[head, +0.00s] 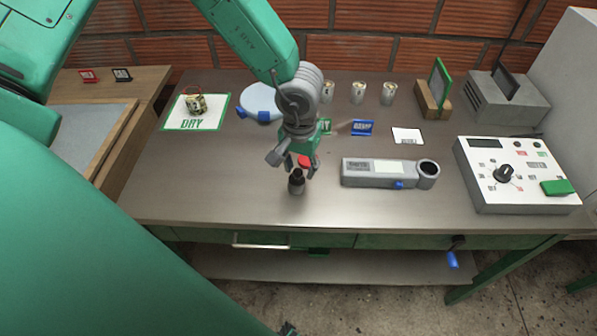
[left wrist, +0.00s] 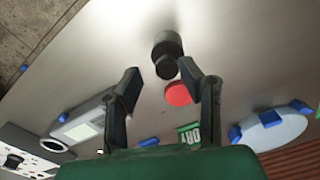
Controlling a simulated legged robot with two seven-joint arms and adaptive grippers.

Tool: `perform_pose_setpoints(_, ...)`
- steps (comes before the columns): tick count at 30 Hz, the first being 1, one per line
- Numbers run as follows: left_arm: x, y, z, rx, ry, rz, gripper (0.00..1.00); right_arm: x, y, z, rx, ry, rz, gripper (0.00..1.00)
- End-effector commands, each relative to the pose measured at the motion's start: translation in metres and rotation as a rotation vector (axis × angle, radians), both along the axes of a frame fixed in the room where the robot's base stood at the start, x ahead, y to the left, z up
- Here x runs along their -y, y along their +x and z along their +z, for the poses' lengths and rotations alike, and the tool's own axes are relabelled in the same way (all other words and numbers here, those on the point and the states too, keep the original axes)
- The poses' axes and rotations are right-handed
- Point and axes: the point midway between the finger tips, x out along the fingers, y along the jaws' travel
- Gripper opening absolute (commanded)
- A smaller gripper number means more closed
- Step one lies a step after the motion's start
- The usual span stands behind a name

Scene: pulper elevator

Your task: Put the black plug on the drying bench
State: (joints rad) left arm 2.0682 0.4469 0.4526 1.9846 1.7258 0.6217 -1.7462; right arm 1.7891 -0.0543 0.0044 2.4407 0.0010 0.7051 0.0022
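The black plug (head: 296,184) stands on the metal table near its front edge, below my left gripper (head: 295,166). In the left wrist view the plug (left wrist: 167,52) lies just beyond the fingertips, nearer the one on the right. My left gripper (left wrist: 163,78) is open, its two fingers spread with nothing clamped between them. A red round piece (left wrist: 178,94) shows between the fingers. A wooden bench with a grey top (head: 92,140) stands at the left; I cannot tell whether it is the drying bench.
A green-edged mat marked DRY (head: 212,122) with a can on it lies at the table's back left. A grey handheld device (head: 375,173) lies right of the plug, and a white control box (head: 520,172) is further right. Several cans stand at the back. The table's front left is clear.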

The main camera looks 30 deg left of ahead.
Motion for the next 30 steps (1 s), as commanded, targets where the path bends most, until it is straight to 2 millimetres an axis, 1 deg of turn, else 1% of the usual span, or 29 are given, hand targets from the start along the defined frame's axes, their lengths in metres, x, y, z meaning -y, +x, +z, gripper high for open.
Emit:
perform_pose_setpoints(1,-0.001,0.001,0.014,0.005,-0.004,0.003,0.34,0.0,0.0,0.003,0.0,0.0,0.0,0.77)
perform_pose_setpoints(6,-0.003,0.0,0.05,0.003,-0.007,0.004,0.34,0.0,0.0,0.007,0.0,0.0,0.0,0.77)
perform_pose_setpoints(9,-0.004,0.0,0.067,0.003,-0.008,0.003,0.34,0.0,0.0,0.009,0.0,0.0,0.0,0.77)
perform_pose_setpoints(12,-0.002,0.0,0.078,0.002,-0.005,0.002,0.34,0.0,0.0,0.01,0.0,0.0,0.001,0.77)
perform_pose_setpoints(15,-0.001,0.0,0.085,0.001,-0.004,0.002,0.34,0.0,0.0,0.01,0.0,0.0,0.001,0.77)
perform_pose_setpoints(18,0.001,-0.001,0.087,-0.001,-0.001,0.002,0.34,0.0,0.0,0.01,0.0,0.0,0.001,0.77)
perform_pose_setpoints(23,0.002,-0.001,0.088,0.0,0.001,0.001,0.34,0.0,0.0,0.01,0.0,0.0,0.001,0.77)
perform_pose_setpoints(30,-0.001,-0.001,0.087,0.0,-0.004,0.002,0.34,0.0,0.0,0.01,0.0,0.0,0.0,0.77)
